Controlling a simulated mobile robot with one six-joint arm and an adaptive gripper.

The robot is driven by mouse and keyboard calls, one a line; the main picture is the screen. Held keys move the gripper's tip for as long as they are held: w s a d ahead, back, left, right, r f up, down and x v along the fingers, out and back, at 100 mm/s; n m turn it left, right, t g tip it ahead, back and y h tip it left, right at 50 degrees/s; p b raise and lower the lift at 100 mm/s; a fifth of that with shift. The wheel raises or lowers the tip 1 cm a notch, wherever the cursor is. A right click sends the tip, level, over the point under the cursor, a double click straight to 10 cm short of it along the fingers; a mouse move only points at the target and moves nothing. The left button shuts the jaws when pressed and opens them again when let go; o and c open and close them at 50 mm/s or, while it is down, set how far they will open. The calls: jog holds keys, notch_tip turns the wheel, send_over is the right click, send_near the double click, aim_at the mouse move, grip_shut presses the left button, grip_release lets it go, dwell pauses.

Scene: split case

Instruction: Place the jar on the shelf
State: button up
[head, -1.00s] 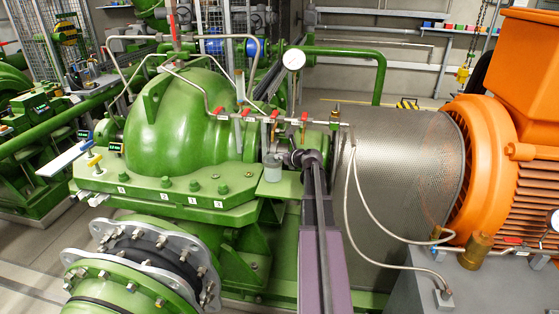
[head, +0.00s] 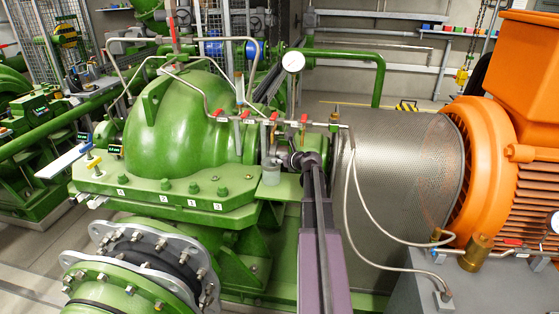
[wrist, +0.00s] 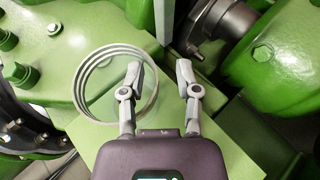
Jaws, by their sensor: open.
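The jar (head: 271,175) is a small translucent grey vessel on a pale green ledge (head: 287,187) beside the green pump casing. In the wrist view its clear body shows as nested round rings (wrist: 88,88). My gripper (wrist: 156,68) is open, its fingers pointing away over the ledge. The left finger overlaps the jar's right side in that view, and the right finger is outside the ring. Contact cannot be told. In the head view my gripper (head: 277,160) is small and dark, at the jar. A shelf (head: 430,30) with coloured boxes is on the back wall.
A white slab (head: 62,162) juts out left of the pump. Red-handled valves and thin pipes (head: 276,119) run just above the jar. A mesh guard (head: 400,190) and an orange motor (head: 520,150) stand to the right. The wrist view shows bolts (wrist: 20,75) left of the ledge.

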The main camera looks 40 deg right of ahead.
jog(key=shift+r, duration=0.2)
jog(key=p+v, duration=0.4)
jog(key=v, duration=0.8)
jog(key=shift+p, duration=0.4)
jog(key=shift+f, duration=0.1)
jog(key=w+a+f+n+g+y, duration=0.1)
jog(key=a+f+n+g, duration=0.15)
jog(key=a+n, duration=0.5)
jog(key=w+a+f+n+g+y, duration=0.1)
jog(key=a+f+n+g+y, duration=0.3)
jog(key=a, duration=0.7)
jog(key=w+a+f+n+h, duration=0.1)
jog(key=a+n, duration=0.6)
jog(key=a, duration=0.2)
jog(key=s+a+f+n+g+h, duration=0.2)
jog(key=s+a+n, duration=0.3)
jog(key=a+n, duration=0.3)
jog(key=s+a+f+n+g+h, duration=0.1)
jog(key=s+a+f+n+g, duration=0.1)
jog(key=s+a+n+g, duration=0.3)
jog(key=a+n, duration=0.4)
jog(key=a, duration=0.1)
jog(key=shift+s+a+h, duration=0.2)
jog(key=shift+s+h, duration=0.2)
